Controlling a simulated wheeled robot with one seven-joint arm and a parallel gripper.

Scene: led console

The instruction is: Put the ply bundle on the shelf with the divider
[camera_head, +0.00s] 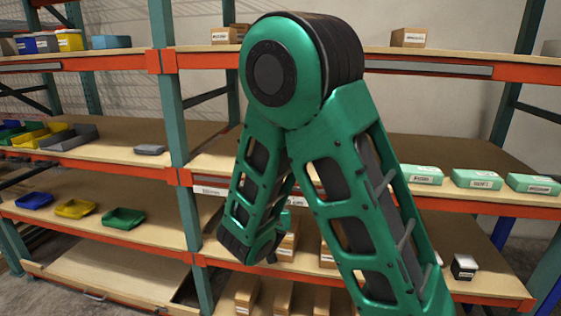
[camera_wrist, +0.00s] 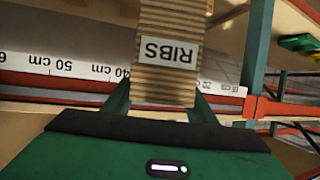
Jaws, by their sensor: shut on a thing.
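The ply bundle (camera_wrist: 168,88) is a stack of thin, pale wooden layers with a white label reading "RIBS", upside down in the wrist view. My gripper (camera_wrist: 162,100) is shut on it, with one green finger on each side. The bundle's far end runs out of the top of the wrist view. Behind it is an orange shelf edge with a white centimetre scale (camera_wrist: 70,72). In the head view my arm covers the middle of the rack, and the bundle and fingertips are hidden. I cannot make out a divider in either view.
A teal upright (camera_wrist: 258,50) stands right of the bundle. In the head view, green boxes (camera_head: 476,179) line the right middle shelf. Coloured bins (camera_head: 75,208) sit on the left shelves. Brown cartons (camera_head: 247,294) stand low, behind my arm. The lower left board (camera_head: 110,270) is clear.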

